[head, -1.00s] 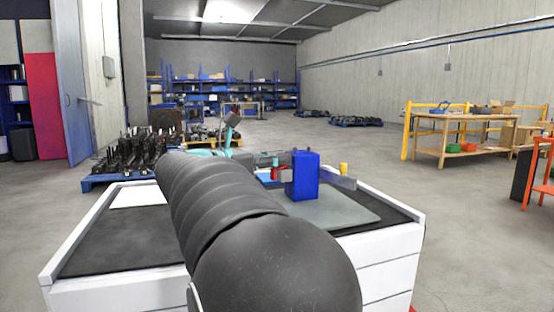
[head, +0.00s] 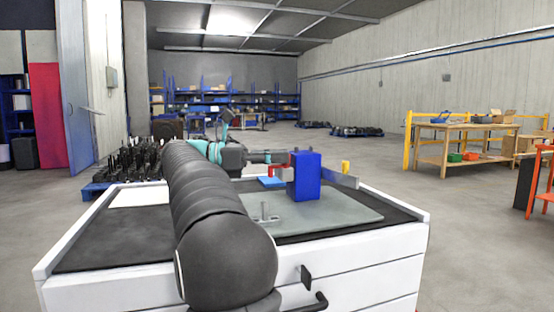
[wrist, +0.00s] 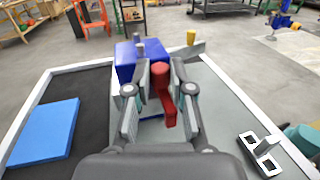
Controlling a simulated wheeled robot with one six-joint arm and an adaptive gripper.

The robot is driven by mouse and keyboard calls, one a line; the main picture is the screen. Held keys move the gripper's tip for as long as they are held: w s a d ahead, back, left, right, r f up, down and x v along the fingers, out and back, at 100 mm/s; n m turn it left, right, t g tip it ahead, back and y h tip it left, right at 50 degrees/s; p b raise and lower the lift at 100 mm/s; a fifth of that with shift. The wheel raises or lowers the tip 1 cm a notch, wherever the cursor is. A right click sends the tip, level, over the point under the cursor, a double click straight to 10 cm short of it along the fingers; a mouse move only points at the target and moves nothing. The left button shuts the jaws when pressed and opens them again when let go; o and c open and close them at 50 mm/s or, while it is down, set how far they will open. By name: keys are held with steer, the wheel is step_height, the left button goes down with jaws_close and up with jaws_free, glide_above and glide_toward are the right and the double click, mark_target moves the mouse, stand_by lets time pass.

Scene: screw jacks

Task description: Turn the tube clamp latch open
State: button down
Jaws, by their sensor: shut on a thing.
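The tube clamp's red latch (wrist: 164,95) stands between the two fingers of my gripper (wrist: 161,73) in the wrist view, and the gripper is shut on it. The latch's lower end points down towards me. The clamp's blue block (wrist: 126,52) is just beyond the fingers; the fingers hide part of it. In the head view the blue block (head: 306,176) stands upright on the grey mat (head: 345,210). The red latch (head: 281,172) shows small at the block's left side, with my gripper (head: 276,158) around there, too small to make out its fingers.
A flat blue piece (wrist: 45,131) lies on the dark worktop at left in the wrist view. A metal T-shaped piece (wrist: 262,150) lies at right. A small yellow item (head: 346,167) is behind the block. The mat's front right is clear.

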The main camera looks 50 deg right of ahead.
stand_by(0.4)
steer(key=c, duration=1)
jaws_free()
steer(key=shift+r, duration=0.15)
step_height(320, 180, up, 10)
steer(key=shift+f, duration=0.1)
steer(key=shift+s, duration=0.1)
